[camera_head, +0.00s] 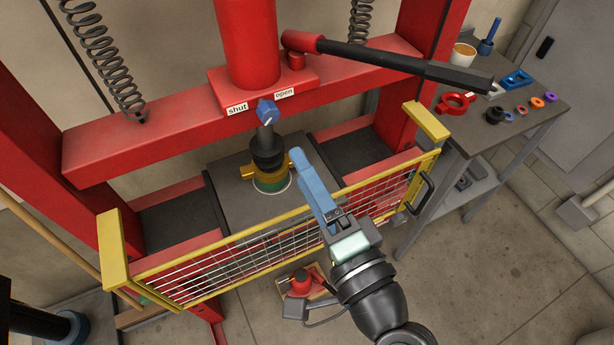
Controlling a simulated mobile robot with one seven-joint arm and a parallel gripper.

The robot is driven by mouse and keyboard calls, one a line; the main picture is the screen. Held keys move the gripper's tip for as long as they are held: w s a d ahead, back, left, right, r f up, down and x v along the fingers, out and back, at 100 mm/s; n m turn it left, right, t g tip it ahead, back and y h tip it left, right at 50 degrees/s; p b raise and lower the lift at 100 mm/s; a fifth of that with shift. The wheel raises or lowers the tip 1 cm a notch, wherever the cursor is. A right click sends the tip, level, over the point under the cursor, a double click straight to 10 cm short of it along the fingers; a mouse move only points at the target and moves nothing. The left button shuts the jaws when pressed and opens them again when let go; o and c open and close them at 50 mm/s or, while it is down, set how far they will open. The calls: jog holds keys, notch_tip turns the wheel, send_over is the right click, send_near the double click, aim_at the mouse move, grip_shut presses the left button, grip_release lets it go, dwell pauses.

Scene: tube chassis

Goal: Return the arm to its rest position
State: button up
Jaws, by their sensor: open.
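My gripper (299,160) has blue fingers and reaches from the lower right over the top of the yellow mesh guard (240,268). Its fingertips appear just right of the brass-coloured collar (270,179) under the press ram. I see no thing held between the fingers. From this angle the gap between them hardly shows, and I cannot tell whether they touch the collar. My black wrist and forearm lie in front of the guard, toward the lower right.
A red press frame (130,145) stands ahead, with a long black-handled lever (390,62) above my gripper. A side table (535,105) with rings and a cup is at right. Floor at lower right is clear.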

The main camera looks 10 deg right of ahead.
jog(key=shift+w+r, duration=0.1)
jog(key=w+a+r+n+t+h, duration=0.1)
jog(key=w+r+n+t, duration=0.2)
jog(key=r, duration=0.7)
jog(key=w+a+r+n+t, duration=0.1)
jog(key=w+a+r+n, duration=0.15)
jog(key=r+n, duration=0.45)
jog(key=s+r+n+t+h, duration=0.1)
jog(key=s+r+t+h, duration=0.1)
jog(key=r, duration=0.9)
jog(key=s+r+n+t+h, duration=0.1)
jog(key=s+r+t, duration=0.3)
jog(key=r, duration=0.8)
jog(key=shift+s+a+r+n+h, duration=0.2)
jog(key=shift+s+a+n+h, duration=0.15)
jog(key=shift+s+h, duration=0.5)
